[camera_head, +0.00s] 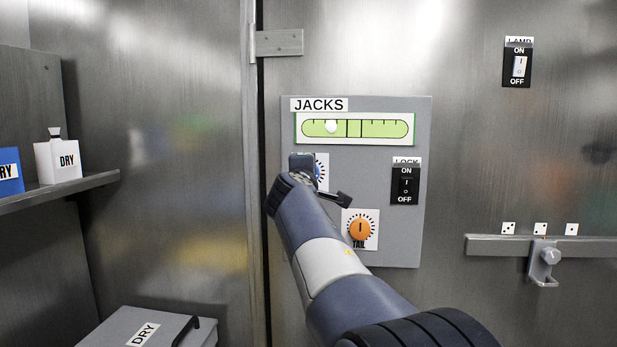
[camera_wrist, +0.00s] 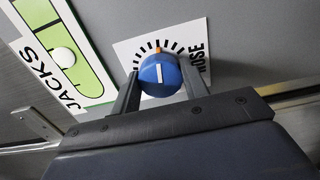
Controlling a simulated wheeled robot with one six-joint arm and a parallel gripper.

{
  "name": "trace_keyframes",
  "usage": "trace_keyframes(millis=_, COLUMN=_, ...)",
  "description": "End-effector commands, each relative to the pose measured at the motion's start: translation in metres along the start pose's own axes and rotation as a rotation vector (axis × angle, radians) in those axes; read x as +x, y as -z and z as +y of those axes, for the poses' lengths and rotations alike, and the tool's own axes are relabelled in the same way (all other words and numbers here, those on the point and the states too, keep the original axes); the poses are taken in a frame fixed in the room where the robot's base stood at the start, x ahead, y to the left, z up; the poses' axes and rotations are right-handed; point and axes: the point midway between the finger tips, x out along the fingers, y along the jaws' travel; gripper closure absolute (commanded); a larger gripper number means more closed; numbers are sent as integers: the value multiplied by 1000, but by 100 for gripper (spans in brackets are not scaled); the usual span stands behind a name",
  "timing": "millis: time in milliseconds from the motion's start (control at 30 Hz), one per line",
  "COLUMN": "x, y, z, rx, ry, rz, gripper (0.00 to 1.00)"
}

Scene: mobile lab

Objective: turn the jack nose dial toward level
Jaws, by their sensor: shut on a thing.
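The blue nose dial (camera_wrist: 160,76) shows in the wrist view on a white card (camera_wrist: 196,36) with tick marks, an orange mark and the word NOSE. My gripper (camera_wrist: 158,84) has one finger on each side of the dial and is shut on it. In the head view my gripper (camera_head: 318,172) hides most of the dial, with only a bit of blue showing. The green level gauge (camera_head: 381,128) is at the top of the grey JACKS panel (camera_head: 423,230). Its white bubble (camera_head: 331,126) sits left of the centre lines.
The orange tail dial (camera_head: 361,229) is just below my gripper. The black lock switch (camera_head: 405,185) is to the right. A lamp switch (camera_head: 517,62) is higher up. A metal rail (camera_head: 500,246) with a clamp is at right. A shelf (camera_head: 60,192) with DRY containers is at left.

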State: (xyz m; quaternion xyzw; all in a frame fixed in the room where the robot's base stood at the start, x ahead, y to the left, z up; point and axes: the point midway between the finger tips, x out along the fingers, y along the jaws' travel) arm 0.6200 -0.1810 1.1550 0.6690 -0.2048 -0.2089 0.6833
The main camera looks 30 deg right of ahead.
Motion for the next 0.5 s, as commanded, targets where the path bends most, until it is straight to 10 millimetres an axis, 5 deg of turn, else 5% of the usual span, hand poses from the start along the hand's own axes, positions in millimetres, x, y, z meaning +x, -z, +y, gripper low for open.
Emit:
trace_keyframes(millis=200, x=0, y=0, z=-1, rx=-1, ry=2, rz=-1, gripper=80)
trace_keyframes(millis=233, x=0, y=0, z=-1, rx=-1, ry=2, rz=-1, gripper=56)
trace_keyframes(millis=500, x=0, y=0, z=0, rx=-1, ry=1, rz=-1, gripper=35)
